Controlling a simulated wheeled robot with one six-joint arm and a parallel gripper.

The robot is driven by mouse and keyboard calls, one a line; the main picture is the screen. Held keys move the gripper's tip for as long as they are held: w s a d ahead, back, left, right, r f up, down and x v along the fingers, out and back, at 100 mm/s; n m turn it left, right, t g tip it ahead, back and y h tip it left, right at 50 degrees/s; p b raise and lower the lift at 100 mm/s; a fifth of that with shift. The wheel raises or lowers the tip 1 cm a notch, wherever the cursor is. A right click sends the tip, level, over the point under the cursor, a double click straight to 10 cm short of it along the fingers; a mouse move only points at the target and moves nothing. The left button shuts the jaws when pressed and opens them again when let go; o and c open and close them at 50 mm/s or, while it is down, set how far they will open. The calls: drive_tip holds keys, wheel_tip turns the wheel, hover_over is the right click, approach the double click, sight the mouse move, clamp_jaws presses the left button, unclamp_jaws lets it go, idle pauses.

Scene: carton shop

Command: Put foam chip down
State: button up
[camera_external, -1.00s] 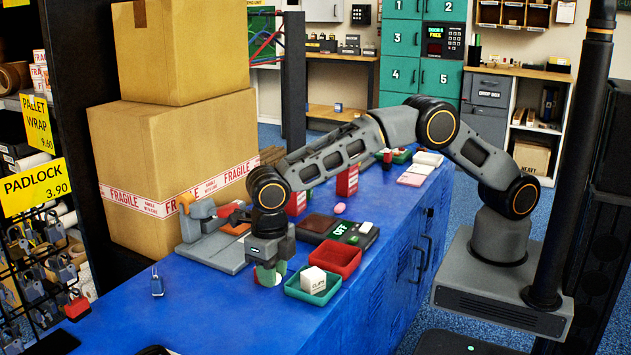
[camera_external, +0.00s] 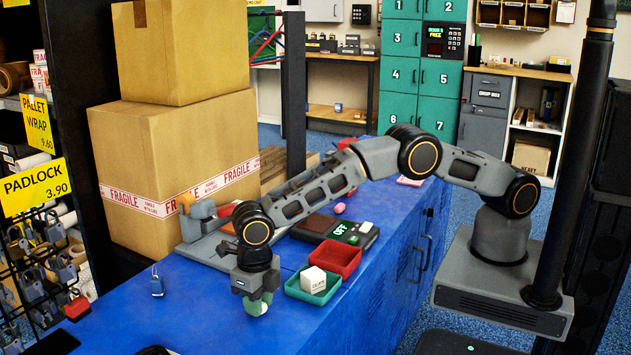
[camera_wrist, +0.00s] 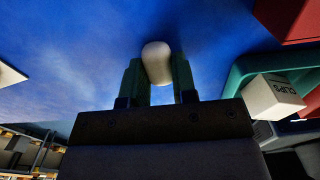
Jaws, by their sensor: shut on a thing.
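The foam chip (camera_wrist: 156,62) is a pale, rounded piece held between the two fingers of my gripper (camera_wrist: 156,80) in the wrist view. In the external view my gripper (camera_external: 258,300) points down over the blue counter (camera_external: 205,322), left of the green tray. The foam chip (camera_external: 257,308) shows there as a pale patch between greenish fingers, low over the counter. I cannot tell whether it touches the surface.
A green tray (camera_external: 292,289) with a white clips box (camera_external: 313,280) stands just right of my gripper. A red tray (camera_external: 336,256) is behind it.

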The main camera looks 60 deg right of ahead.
drive_tip(key=shift+f, duration=0.2)
drive_tip(key=o, duration=0.9)
wheel_tip(320, 180, up, 12)
drive_tip(key=shift+r+p, duration=0.25)
drive_tip(key=shift+p, duration=0.15)
drive_tip(key=w+d+r+m, duration=0.2)
drive_tip(key=d+r+m, duration=0.15)
drive_tip(key=d, duration=0.25)
drive_tip(key=w+d+r+m, duration=0.2)
drive_tip(key=d+r+m, duration=0.15)
drive_tip(key=d, duration=0.25)
drive_tip(key=s+d+r+m+t, duration=0.1)
drive_tip(key=s+d+r+m, duration=0.1)
drive_tip(key=d+m, duration=0.6)
drive_tip(key=s+d+r+m+t, duration=0.1)
drive_tip(key=s+d+r+m, duration=0.3)
drive_tip(key=d, duration=0.6)
drive_tip(key=s+d+f+m, duration=0.2)
drive_tip(key=s+d+m, duration=0.2)
drive_tip(key=d+m, duration=0.1)
drive_tip(key=s+d+f+m, duration=0.2)
drive_tip(key=s+d+m, duration=0.3)
drive_tip(key=m, duration=0.1)
drive_tip(key=s+d+f+m+t, duration=0.1)
drive_tip(key=s+d+f+m, duration=0.1)
drive_tip(key=s+d+m, duration=0.3)
drive_tip(key=shift+d+f+m, duration=0.2)
drive_tip(key=shift+f+m, duration=0.2)
drive_tip(key=shift+m, duration=0.2)
